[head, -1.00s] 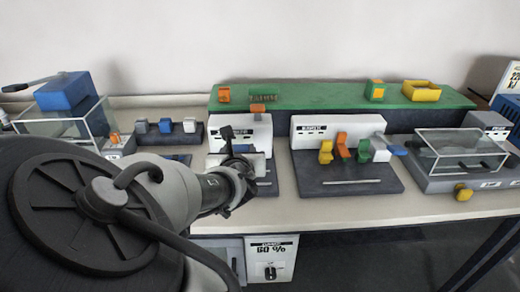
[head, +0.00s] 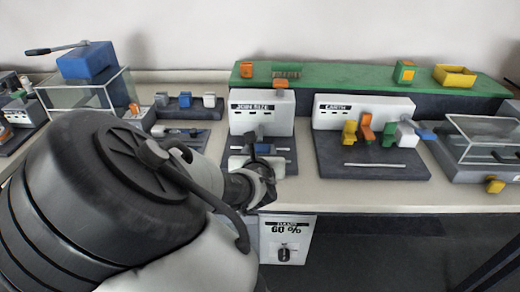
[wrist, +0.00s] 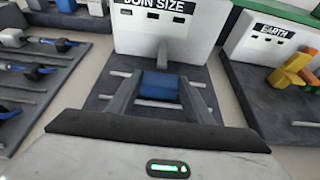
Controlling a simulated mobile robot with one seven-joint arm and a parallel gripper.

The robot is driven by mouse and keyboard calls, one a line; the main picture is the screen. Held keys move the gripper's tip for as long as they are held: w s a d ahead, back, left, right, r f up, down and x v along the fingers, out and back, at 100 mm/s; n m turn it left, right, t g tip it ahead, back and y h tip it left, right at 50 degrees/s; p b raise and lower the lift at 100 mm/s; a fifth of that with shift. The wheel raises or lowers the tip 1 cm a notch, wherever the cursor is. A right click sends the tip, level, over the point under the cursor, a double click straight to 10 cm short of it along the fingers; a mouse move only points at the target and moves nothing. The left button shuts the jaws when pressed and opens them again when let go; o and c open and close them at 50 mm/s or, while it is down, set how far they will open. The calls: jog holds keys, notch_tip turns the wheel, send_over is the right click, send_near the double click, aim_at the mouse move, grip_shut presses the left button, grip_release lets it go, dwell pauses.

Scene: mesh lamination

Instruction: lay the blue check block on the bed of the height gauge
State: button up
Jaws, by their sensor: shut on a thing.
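The blue check block (wrist: 160,86) is between the two fingers of my gripper (wrist: 158,98) in the wrist view, and my gripper is shut on it. The station labelled JOIN SIZE, which looks like the height gauge, has a white upright panel (wrist: 140,38) and a dark bed (wrist: 100,100). A grey upright piece stands just beyond the block. My gripper and the block are over this bed; whether the block touches it I cannot tell. In the head view my gripper (head: 260,160) is in front of the panel (head: 262,123), with a bit of blue (head: 263,149) showing.
To the right is the EARTH station (head: 362,110) with yellow, orange, green and white pieces on its dark base. To the left is a dark rack (head: 185,110) with small blocks. A green shelf (head: 330,75) runs behind. A clear-sided box (head: 88,95) stands farther left.

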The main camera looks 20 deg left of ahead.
jog(key=o, duration=1.1)
jog(key=shift+r, duration=0.3)
jog(key=shift+p+v, duration=5.1)
jog(key=shift+v, duration=0.85)
jog(key=shift+d+f, duration=0.1)
